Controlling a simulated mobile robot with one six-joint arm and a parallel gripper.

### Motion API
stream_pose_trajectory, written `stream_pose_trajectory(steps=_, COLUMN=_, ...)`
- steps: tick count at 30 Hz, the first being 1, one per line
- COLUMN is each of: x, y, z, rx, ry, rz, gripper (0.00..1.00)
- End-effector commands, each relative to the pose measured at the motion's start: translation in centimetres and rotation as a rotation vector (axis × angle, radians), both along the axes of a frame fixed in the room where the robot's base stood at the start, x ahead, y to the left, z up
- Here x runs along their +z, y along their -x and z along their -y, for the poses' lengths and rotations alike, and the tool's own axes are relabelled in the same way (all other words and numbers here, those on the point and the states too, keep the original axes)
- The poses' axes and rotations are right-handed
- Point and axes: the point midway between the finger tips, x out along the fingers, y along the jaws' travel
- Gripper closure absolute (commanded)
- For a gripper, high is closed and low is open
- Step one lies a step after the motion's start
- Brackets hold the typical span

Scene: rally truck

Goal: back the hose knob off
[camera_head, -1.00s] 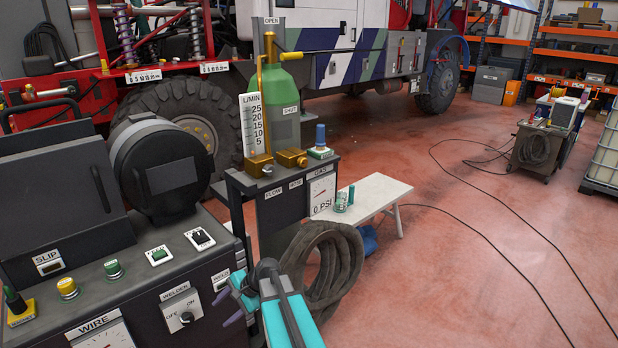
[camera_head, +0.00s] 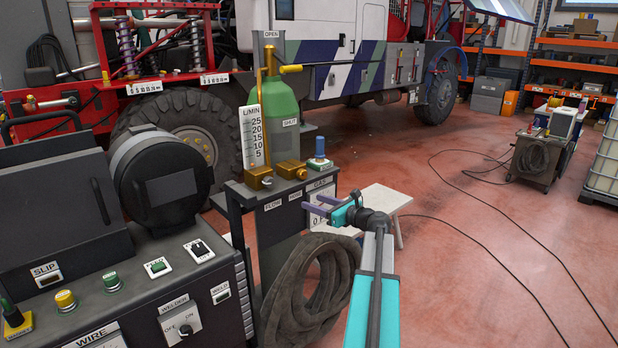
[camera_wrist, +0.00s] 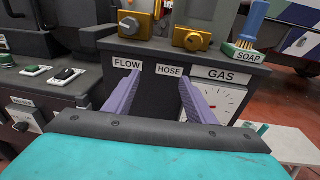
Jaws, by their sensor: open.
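The hose knob is on the brass block (camera_head: 291,169) above the HOSE label, on top of the dark gas stand. The wrist view shows this brass fitting (camera_wrist: 192,38) at top centre, with a round front. A second brass block (camera_head: 259,178) sits to its left above the FLOW label; it also shows in the wrist view (camera_wrist: 136,24). My gripper (camera_head: 313,204) is open and empty, in front of the GAS gauge in the head view. Its two purple fingers (camera_wrist: 160,90) point toward the stand, below the hose knob and apart from it.
A green gas bottle (camera_head: 275,108) stands behind the brass blocks. A coiled hose (camera_head: 300,300) hangs below. The welder (camera_head: 120,290) is at left, a white bench (camera_head: 385,200) at right.

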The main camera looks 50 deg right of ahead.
Motion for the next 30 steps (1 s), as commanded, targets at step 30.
stream_pose_trajectory(steps=30, x=4.8, y=1.4, z=5.4, rx=-0.09, ry=-0.135, rz=0.108, gripper=0.5)
